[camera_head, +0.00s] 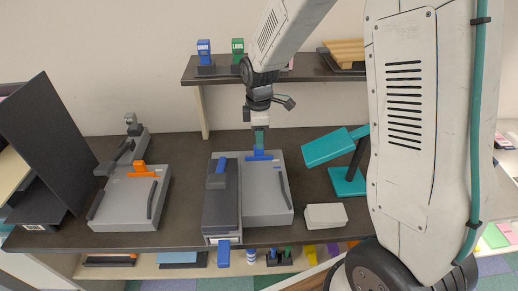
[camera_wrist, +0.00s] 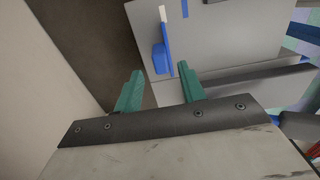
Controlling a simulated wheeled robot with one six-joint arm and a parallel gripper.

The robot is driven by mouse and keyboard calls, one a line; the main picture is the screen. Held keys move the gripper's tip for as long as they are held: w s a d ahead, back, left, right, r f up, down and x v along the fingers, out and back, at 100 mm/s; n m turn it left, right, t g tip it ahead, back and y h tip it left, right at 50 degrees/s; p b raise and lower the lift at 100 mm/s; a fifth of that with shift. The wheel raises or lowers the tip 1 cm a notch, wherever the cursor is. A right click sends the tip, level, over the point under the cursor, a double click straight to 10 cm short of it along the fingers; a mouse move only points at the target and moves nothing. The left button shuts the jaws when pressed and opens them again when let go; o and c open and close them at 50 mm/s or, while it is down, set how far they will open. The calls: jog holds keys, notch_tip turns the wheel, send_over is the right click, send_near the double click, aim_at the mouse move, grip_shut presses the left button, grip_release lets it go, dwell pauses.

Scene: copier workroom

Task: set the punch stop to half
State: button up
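A machine with a dark body (camera_head: 221,208) and a light grey plate (camera_head: 266,205) stands mid-table; it appears to be the punch. A blue stop (camera_head: 260,156) sits at the plate's far edge. My gripper (camera_head: 260,138) points down just above and behind this stop. In the wrist view, my gripper (camera_wrist: 161,90) has its two green fingers apart with nothing between them. The blue stop (camera_wrist: 159,57) lies just beyond the fingertips, between their lines. A white mark (camera_wrist: 162,13) and a blue mark (camera_wrist: 184,10) show on the plate. I cannot read a setting.
A similar grey machine (camera_head: 132,203) with an orange stop (camera_head: 139,169) stands left. A teal device (camera_head: 335,147) and a white block (camera_head: 325,216) stand right. A shelf (camera_head: 222,73) behind holds a blue and a green stamp-like item. Bare table (camera_head: 187,180) lies between the machines.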

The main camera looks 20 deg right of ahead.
aim_at(259, 152)
notch_tip(259, 152, down, 6)
jog(key=shift+r, duration=0.15)
